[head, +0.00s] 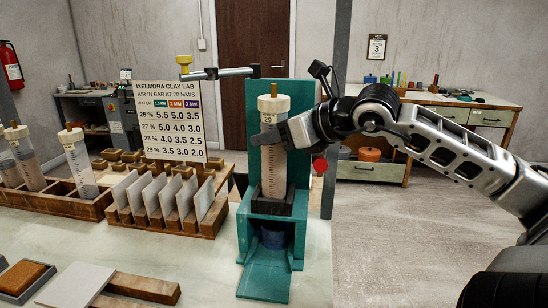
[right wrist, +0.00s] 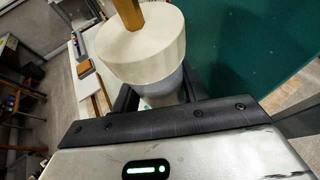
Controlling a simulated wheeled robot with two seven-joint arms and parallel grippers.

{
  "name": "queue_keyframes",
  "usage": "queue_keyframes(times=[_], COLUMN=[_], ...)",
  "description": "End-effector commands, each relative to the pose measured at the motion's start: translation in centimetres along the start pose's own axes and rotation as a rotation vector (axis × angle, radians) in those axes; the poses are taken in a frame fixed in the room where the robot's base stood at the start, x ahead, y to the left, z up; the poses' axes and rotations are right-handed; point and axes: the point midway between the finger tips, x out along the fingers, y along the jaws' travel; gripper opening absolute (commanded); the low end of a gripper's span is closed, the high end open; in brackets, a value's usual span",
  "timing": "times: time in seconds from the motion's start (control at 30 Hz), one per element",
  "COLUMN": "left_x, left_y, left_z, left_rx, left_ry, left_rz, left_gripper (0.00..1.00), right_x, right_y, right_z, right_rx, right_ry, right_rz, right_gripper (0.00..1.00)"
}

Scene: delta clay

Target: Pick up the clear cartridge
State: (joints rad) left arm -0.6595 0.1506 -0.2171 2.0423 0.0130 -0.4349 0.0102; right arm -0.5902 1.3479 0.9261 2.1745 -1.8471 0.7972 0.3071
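A clear cartridge (head: 273,171) with a cream cap and a tan stem stands upright in the teal stand (head: 265,280), its lower end in a black holder. Its label reads 29. My right gripper (head: 272,136) reaches in from the right at the cartridge's upper part, just below the cap. In the right wrist view the cap (right wrist: 140,48) is close in front, and the dark fingers (right wrist: 160,98) lie on either side of the body. Whether they press on it is hidden. My left gripper is not in view.
A wooden rack (head: 95,209) with several capped cartridges stands at the left. A rack of upright white tiles (head: 165,222) and a printed sign (head: 170,122) are left of the stand. A horizontal arm (head: 225,73) extends left from the stand's top.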

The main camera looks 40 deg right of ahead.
Motion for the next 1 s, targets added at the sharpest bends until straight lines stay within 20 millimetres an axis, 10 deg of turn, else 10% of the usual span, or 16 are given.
queue_keyframes(times=[0.57, 1.0], left_x=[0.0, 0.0], left_y=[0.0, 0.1], left_z=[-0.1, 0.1], left_rx=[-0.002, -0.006], left_ry=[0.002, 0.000], left_rz=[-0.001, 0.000], left_gripper=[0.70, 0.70], right_x=[-0.8, -4.4], right_y=[0.0, 0.0], right_z=[1.9, 10.7], right_rx=[-0.003, -0.005], right_ry=[-0.010, -0.012], right_rz=[-0.001, -0.003], right_gripper=[0.05, 0.05])
